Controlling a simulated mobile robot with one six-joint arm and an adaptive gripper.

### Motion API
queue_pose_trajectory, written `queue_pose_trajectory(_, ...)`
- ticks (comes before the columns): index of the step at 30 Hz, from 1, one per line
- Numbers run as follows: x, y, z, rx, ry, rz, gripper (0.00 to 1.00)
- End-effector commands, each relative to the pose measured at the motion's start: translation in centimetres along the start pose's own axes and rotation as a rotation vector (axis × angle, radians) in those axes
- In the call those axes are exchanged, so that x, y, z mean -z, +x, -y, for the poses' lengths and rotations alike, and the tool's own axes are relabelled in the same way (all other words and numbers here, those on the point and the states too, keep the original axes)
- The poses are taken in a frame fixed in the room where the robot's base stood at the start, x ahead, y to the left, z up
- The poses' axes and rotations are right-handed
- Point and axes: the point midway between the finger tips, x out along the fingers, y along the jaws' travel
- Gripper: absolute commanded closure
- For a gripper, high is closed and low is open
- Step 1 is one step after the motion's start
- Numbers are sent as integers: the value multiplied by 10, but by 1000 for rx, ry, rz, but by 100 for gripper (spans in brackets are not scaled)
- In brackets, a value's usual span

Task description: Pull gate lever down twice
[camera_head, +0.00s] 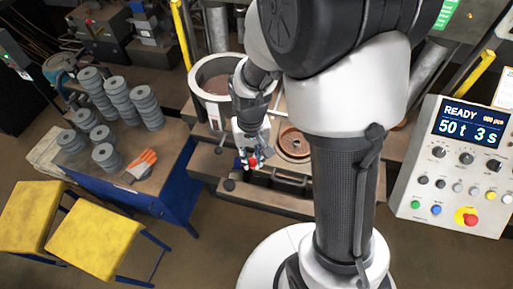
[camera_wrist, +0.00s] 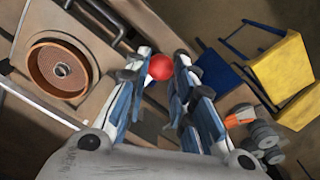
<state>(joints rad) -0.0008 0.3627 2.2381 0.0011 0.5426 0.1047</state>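The gate lever shows as a round red knob (camera_head: 253,162), low in front of the machine. In the wrist view the red knob (camera_wrist: 161,67) lies between my two fingertips, and the lever's rod is hidden. My gripper (camera_head: 249,157) reaches down to the knob with blue and white fingers on either side of it. In the wrist view my gripper (camera_wrist: 161,62) has its fingers apart, and the knob about fills the space between the tips. I cannot tell whether they press on it.
A round brown dish (camera_head: 293,143) sits in the machine right of my gripper. A white-rimmed drum (camera_head: 199,83) stands behind. Grey disc stacks (camera_head: 147,108) and an orange glove (camera_head: 143,164) are on a blue-sided table. The control panel (camera_head: 458,165) reads READY, 50 t, 3 s.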

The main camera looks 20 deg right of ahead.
Motion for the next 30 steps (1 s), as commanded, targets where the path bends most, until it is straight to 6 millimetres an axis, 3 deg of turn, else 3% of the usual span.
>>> queue_pose_trajectory(26, 0, 56, 0, -1, 0, 0, 80)
queue_pose_trajectory(30, 0, 54, 0, 0, 0, -1, 80)
